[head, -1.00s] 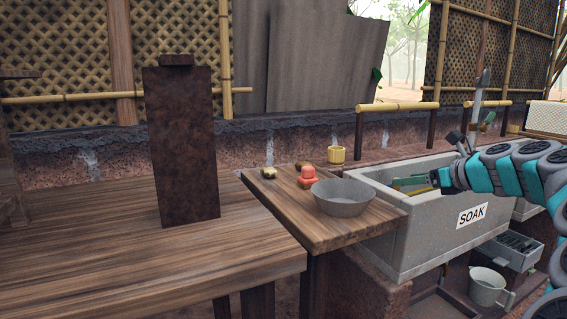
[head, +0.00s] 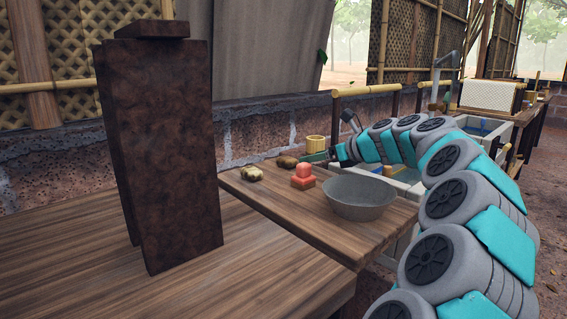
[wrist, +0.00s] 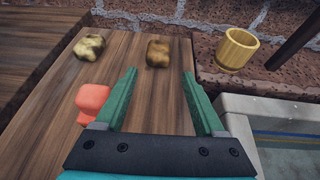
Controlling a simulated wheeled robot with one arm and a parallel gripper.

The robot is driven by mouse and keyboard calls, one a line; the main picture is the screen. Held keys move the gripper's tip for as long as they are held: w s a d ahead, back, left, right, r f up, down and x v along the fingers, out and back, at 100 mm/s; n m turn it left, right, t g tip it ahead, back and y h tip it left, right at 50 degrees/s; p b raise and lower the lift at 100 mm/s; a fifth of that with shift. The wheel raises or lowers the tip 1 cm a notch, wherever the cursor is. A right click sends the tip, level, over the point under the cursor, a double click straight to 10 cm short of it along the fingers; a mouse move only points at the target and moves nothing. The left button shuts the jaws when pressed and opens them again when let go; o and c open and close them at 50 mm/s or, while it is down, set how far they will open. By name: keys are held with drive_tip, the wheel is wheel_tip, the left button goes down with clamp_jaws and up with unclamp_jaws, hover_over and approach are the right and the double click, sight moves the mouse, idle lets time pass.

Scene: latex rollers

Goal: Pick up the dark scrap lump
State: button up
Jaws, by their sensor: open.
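The dark scrap lump (head: 287,162), small and brown, lies near the back edge of the small wooden side table. In the wrist view the dark lump (wrist: 158,53) sits just beyond the fingertips, roughly centred between them. My gripper (wrist: 158,76) is open and empty, its two green fingers spread over the table. In the head view my gripper (head: 316,157) is at the table's back right, beside the dark lump. A paler yellowish lump (head: 251,173) lies left of the dark one; it also shows in the wrist view (wrist: 90,46).
A coral-red object (head: 303,175) and a grey bowl (head: 360,197) stand on the side table (head: 300,222). A yellow cup (wrist: 238,48) stands on the ledge behind, right of the dark lump. A trough lies to the right. A tall dark block (head: 165,150) stands on the larger table.

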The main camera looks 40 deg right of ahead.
sight(294, 160)
drive_tip(key=x, duration=0.9)
drive_tip(key=shift+a+r, duration=0.1)
drive_tip(key=shift+r, duration=0.05)
drive_tip(key=shift+c, duration=0.3)
clamp_jaws()
